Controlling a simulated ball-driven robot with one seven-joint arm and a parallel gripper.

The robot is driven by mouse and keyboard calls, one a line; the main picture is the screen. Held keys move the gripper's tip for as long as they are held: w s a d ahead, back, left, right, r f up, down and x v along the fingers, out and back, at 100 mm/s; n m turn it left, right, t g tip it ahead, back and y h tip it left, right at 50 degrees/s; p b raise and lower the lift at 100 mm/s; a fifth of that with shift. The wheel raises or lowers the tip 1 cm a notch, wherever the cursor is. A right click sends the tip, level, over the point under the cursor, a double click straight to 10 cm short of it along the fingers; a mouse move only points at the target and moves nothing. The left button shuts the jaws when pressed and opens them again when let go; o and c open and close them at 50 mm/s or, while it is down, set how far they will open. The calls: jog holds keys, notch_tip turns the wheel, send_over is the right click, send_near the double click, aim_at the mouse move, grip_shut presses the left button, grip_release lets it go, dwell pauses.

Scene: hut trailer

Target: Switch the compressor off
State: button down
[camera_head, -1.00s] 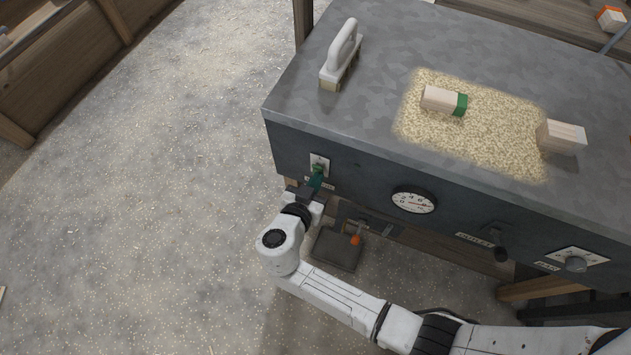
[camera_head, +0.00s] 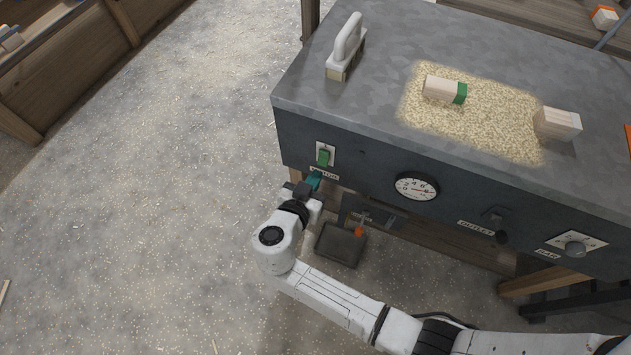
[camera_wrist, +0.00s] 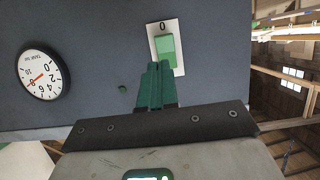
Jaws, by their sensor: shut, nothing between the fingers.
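The compressor switch is a green rocker (camera_head: 324,157) on a white plate at the left of the dark front panel (camera_head: 370,172), above a label that seems to read MOTOR. In the wrist view the green rocker (camera_wrist: 166,50) sits on its plate with a 0 printed at the top end. My gripper (camera_head: 314,178) is just below the switch, its teal fingers shut and empty. In the wrist view the fingertips (camera_wrist: 155,68) overlap the lower left edge of the rocker; I cannot tell whether they touch it.
A round gauge (camera_head: 416,187) with a red needle, an outlet valve (camera_head: 500,236) and a knob (camera_head: 575,249) are on the panel to the right. A white-handled brush (camera_head: 346,48) and two blocks lie on the top. A grey tray (camera_head: 341,244) is below.

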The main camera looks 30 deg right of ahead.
jog(key=v, duration=0.9)
jog(key=shift+r, duration=0.25)
jog(key=shift+w+d, duration=0.1)
jog(key=shift+d, duration=0.1)
